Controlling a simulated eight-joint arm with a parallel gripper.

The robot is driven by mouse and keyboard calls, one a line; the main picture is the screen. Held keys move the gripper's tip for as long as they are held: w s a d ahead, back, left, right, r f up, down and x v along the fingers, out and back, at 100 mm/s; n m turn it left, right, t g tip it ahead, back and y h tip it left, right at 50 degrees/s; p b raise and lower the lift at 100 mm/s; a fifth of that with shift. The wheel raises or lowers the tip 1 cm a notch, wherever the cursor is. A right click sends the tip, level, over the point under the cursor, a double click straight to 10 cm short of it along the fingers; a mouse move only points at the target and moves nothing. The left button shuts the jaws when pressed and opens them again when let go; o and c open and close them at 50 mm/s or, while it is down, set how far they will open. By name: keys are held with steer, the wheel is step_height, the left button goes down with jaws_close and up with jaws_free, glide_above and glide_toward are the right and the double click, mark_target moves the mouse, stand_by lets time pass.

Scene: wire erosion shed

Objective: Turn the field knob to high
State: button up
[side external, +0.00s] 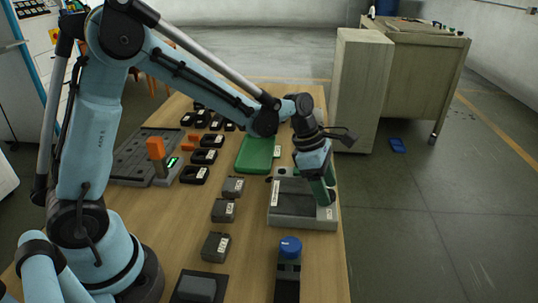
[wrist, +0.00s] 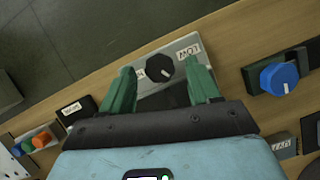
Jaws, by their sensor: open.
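A black round knob (wrist: 159,68) with a white pointer line sits on a grey control box (wrist: 178,48). A label reading "LOW" (wrist: 188,51) is to its right in the wrist view; a label on its left (wrist: 140,74) is partly covered by a finger. My gripper (wrist: 158,72) is open, with one green finger on each side of the knob; contact cannot be told. In the side view my gripper (side external: 325,194) reaches down over the right end of the box (side external: 285,218), and its fingers largely hide the knob.
A blue knob on a black base (side external: 290,247) stands nearer the camera and also shows in the wrist view (wrist: 279,77). A green tray (side external: 255,154) lies behind the box. Several small labelled grey boxes (side external: 223,210) stand to the left. The table's right edge is close.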

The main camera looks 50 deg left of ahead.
steer(key=shift+d+f, duration=0.1)
steer(key=shift+f, duration=0.15)
steer(key=c, duration=1)
steer(key=shift+w+m+g+h, duration=0.15)
steer(key=shift+m+g, duration=0.25)
steer(key=shift+m, duration=0.75)
steer(key=shift+w+m+g+h, duration=0.1)
steer(key=shift+m+g+h, duration=0.25)
steer(key=shift+m, duration=0.8)
steer(key=shift+c, duration=0.2)
steer(key=o, duration=1)
steer(key=shift+o, duration=0.2)
steer(key=shift+s, duration=0.1)
